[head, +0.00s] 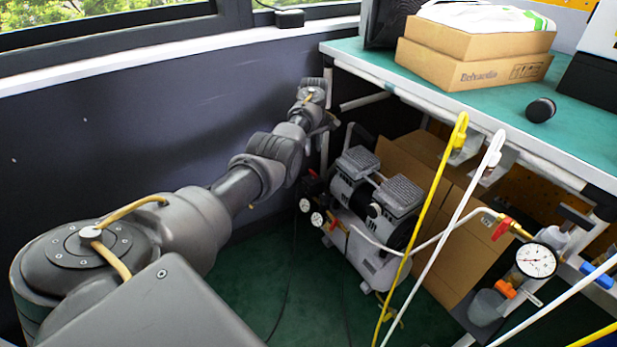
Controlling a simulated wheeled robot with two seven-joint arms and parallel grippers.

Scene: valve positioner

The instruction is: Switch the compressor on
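The compressor (372,212), a silver and black unit with two ribbed heads, stands on the green floor under the workbench. Two small gauges (311,212) and a dark fitting with a small red part (313,174) are on its left side. I cannot make out the switch clearly. My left arm reaches in from the lower left along the dark wall. My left gripper (329,122) is above and behind the left end of the compressor, apart from it in the picture. Its fingers are too small and partly hidden to tell open from shut. My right gripper is not in view.
The green-topped workbench (400,78) overhangs the compressor, its white edge close to my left gripper. Cardboard boxes (455,255) stand right of the compressor. Yellow (430,205) and white hoses hang in front. A pressure gauge (536,260) is at right.

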